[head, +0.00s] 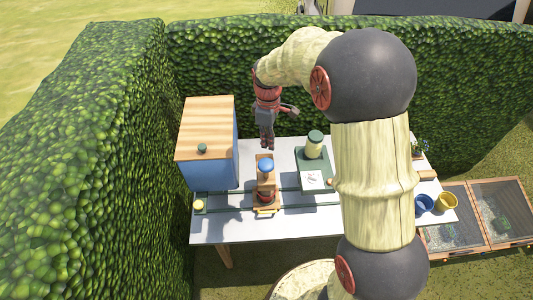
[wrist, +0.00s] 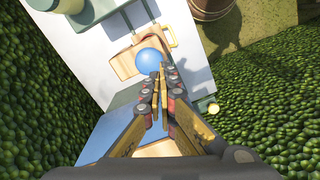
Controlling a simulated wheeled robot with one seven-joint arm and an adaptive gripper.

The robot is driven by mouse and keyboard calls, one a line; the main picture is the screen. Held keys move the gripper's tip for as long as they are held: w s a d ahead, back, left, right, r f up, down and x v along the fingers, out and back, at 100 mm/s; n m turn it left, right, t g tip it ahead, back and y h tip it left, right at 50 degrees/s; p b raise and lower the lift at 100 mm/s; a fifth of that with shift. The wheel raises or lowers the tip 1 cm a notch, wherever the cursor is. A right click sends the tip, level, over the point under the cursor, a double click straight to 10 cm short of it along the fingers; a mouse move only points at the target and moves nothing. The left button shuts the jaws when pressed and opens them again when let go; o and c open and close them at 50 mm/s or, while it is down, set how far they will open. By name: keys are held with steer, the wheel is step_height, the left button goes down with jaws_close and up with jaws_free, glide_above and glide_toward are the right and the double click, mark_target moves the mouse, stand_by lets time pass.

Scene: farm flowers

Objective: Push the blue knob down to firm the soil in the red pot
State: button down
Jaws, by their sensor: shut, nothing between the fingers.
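The blue knob (head: 266,165) sits on top of a wooden press stand (head: 265,184) in the middle of the white table. A dark red pot (head: 265,198) partly shows low in the stand, below the knob. My gripper (head: 267,147) is shut and empty, pointing down, with its tips just above the knob in the head view. In the wrist view my gripper (wrist: 160,66) has its tips beside the blue knob (wrist: 149,61), overlapping its right edge. I cannot tell whether they touch.
A blue cabinet with a wooden top (head: 205,140) stands left of the press. A green machine with a jar (head: 314,148) stands to the right. Blue pot (head: 424,203) and yellow pot (head: 446,201) are at the table's right end. Hedges (head: 230,75) close off the back and left.

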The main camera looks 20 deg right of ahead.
mark_target(267, 164)
steer(key=n, duration=0.1)
steer(key=w+r+n, duration=0.1)
steer(key=n, duration=0.1)
steer(key=w+n, duration=0.1)
steer(key=shift+r+n+t, duration=0.3)
steer(key=shift+r, duration=0.05)
step_height(267, 164, down, 14)
steer(key=shift+p, duration=1.25)
